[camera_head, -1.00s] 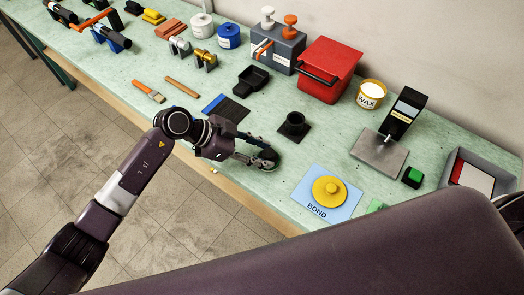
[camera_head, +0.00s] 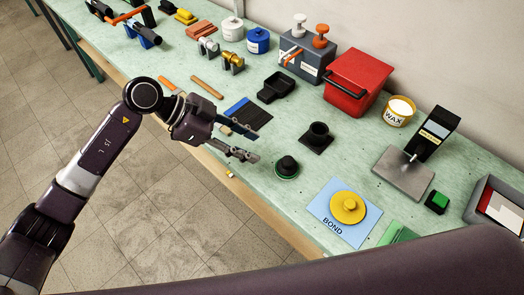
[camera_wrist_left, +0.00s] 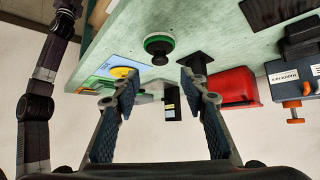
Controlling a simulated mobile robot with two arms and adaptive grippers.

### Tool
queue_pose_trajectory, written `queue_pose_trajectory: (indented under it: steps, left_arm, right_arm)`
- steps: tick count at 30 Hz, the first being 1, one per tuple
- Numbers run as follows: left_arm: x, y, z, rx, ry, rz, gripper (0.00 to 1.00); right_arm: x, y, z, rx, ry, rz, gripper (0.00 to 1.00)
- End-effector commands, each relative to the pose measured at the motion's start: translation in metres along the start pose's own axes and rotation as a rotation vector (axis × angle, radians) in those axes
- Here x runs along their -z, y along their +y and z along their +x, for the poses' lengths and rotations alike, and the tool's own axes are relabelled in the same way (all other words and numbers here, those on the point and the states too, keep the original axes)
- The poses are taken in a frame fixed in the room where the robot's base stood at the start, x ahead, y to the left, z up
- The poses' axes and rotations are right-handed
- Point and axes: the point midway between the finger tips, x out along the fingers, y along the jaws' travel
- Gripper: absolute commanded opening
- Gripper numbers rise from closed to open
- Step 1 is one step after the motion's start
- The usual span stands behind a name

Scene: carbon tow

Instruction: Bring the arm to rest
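My left gripper (camera_head: 256,146) is open and empty, in the air over the front edge of the bench, with its two fingers spread apart. It also shows open in the left wrist view (camera_wrist_left: 160,98). A round black knob piece with a green rim (camera_head: 287,167) stands on the bench just beyond the fingertips, apart from them. In the left wrist view this knob piece (camera_wrist_left: 160,46) shows beyond the gap between the fingers. My right gripper does not show; only a large purple link of mine crosses the bottom of the head view.
The green bench (camera_head: 255,190) carries a blue BOND mat (camera_head: 327,220) with a yellow disc (camera_head: 348,207), a black cup on a square base (camera_head: 318,136), a dark pad (camera_head: 248,112) and a red box (camera_head: 352,80). Open floor (camera_head: 150,220) lies in front of the bench.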

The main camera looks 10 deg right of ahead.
Motion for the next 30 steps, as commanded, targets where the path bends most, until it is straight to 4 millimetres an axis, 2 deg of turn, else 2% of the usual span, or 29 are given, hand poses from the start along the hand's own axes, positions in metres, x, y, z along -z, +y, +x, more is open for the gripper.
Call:
queue_pose_trajectory:
  steps: [5,18,21,23,26,28,30]
  left_arm:
    - [0.001,0.000,-0.008,0.000,0.001,0.001,0.40]
    - [0.001,0.000,-0.007,0.000,0.001,0.001,0.40]
    - [0.006,0.001,-0.005,0.003,0.026,0.010,0.40]
    - [0.019,0.003,-0.002,0.013,0.078,0.033,0.40]
    - [0.056,0.005,0.001,0.058,0.238,0.090,0.40]
    - [0.090,0.005,-0.003,0.122,0.390,0.135,0.40]
    - [0.123,0.002,-0.016,0.212,0.547,0.168,0.40]
  right_arm:
    - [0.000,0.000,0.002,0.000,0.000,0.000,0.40]
    - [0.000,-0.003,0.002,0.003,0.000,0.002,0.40]
    - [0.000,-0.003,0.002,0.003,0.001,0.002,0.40]
    - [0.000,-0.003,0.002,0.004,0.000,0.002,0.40]
    - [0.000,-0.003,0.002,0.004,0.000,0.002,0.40]
    - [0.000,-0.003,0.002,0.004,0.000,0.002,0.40]
    - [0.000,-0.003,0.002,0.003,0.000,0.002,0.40]
